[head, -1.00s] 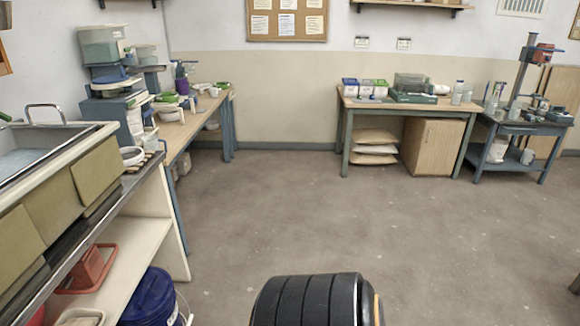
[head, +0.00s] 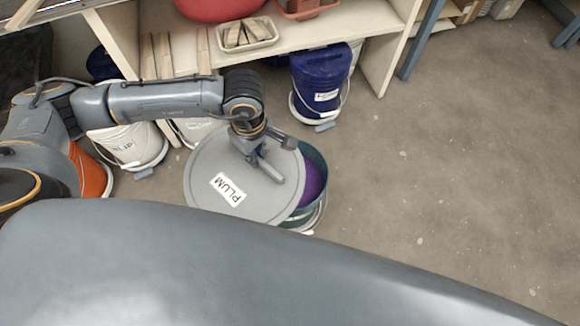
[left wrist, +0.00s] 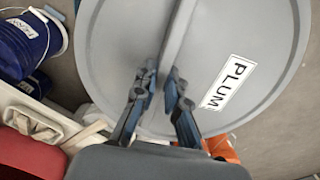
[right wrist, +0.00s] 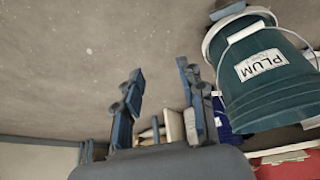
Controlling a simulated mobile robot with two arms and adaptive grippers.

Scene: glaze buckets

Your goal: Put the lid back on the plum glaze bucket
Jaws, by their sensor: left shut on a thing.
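The grey round lid (head: 207,168) bears a PLUM label. My left gripper (head: 263,162) is shut on the raised bar across the lid's top. The left wrist view shows the lid (left wrist: 270,35) and the fingers (left wrist: 160,85) closed on the bar. The teal plum bucket (head: 321,166) stands on the floor, open, with purple glaze showing at the right. The lid overlaps the left part of its mouth, off-centre; I cannot tell whether they touch. In the right wrist view the bucket (right wrist: 285,98) shows its PLUM label. My right gripper (right wrist: 162,95) is open and empty, apart from the bucket.
A blue lidded bucket (head: 318,82) stands behind the plum bucket. White buckets (head: 132,147) and an orange one (head: 93,178) stand to the left. A shelf (head: 290,39) at the back holds a tray of wooden pieces (head: 247,35) and red containers. The floor to the right is clear.

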